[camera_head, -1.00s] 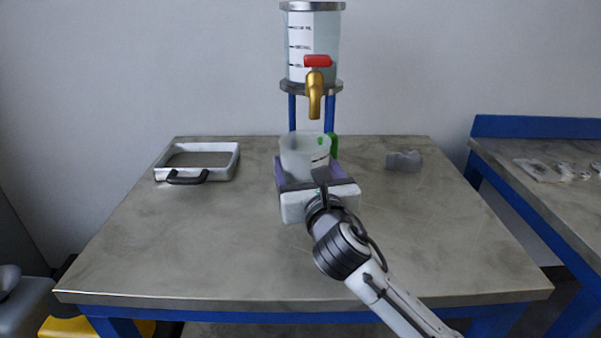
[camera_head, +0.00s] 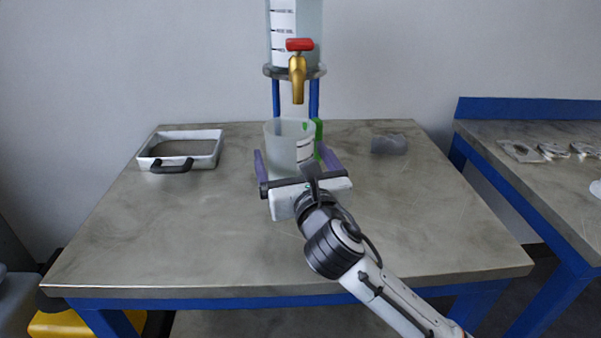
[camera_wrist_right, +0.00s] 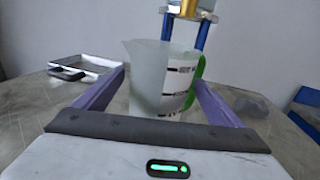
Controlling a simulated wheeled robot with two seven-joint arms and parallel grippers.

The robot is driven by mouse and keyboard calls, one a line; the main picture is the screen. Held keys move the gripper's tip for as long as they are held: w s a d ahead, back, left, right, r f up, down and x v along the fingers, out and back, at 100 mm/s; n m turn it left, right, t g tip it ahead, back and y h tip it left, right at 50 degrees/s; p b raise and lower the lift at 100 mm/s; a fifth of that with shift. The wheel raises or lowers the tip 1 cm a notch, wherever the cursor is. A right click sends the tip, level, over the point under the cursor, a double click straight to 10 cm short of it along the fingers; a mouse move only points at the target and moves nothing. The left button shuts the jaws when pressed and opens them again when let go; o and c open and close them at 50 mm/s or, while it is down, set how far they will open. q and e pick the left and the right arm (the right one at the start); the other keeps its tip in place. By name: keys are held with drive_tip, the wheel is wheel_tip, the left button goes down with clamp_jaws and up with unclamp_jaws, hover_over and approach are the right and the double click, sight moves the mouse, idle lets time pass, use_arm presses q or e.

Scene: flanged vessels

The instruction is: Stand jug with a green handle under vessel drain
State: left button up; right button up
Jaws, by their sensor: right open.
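The jug (camera_head: 287,145) is frosted and clear, with a green handle (camera_head: 318,135) on its right side. It stands upright on the table in front of the vessel stand, and its handle also shows in the right wrist view (camera_wrist_right: 195,84). The vessel (camera_head: 295,30) has a gold drain tap (camera_head: 297,80) with a red lever, above and behind the jug. My right gripper (camera_head: 296,160) is open, its purple fingers apart on either side of the jug. In the right wrist view the jug (camera_wrist_right: 150,80) stands between and beyond the fingers. My left gripper is out of view.
A white tray (camera_head: 205,162) with a black handle lies at the back left. A small grey translucent object (camera_head: 389,144) lies to the right of the jug. A second table (camera_head: 560,185) with several metal parts is at the right. The front of the main table is clear.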

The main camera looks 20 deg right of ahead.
drive_tip(key=s, duration=0.9)
drive_tip(key=shift+a, duration=0.35)
